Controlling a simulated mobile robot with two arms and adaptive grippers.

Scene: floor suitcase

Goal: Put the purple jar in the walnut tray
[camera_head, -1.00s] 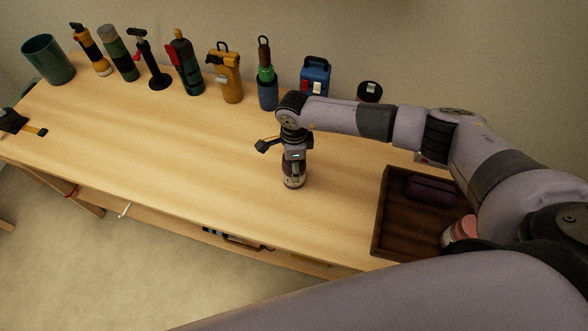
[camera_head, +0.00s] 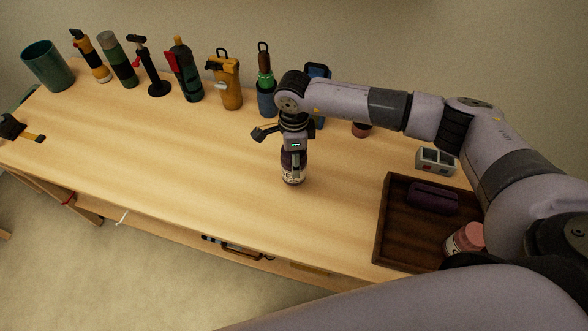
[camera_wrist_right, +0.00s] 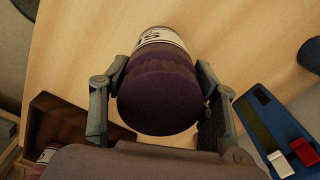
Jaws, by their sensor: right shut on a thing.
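The purple jar (camera_head: 293,172) is upright, with a pale label low on its side. My right gripper (camera_head: 294,149) is shut on its upper part from above, near the middle of the table. In the right wrist view the jar's dark purple lid (camera_wrist_right: 160,100) sits between the two fingers (camera_wrist_right: 160,108). I cannot tell whether its base touches the table. The walnut tray (camera_head: 378,238) is to the right, near the front edge. It holds a dark purple case (camera_head: 433,198) and a pink-lidded jar (camera_head: 466,239). My left gripper is not in view.
Along the back stand a teal cup (camera_head: 48,66), several tools and bottles, and a blue item (camera_wrist_right: 268,125) partly behind my arm. A grey socket-like box (camera_head: 436,160) sits behind the tray. The table between jar and tray is clear.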

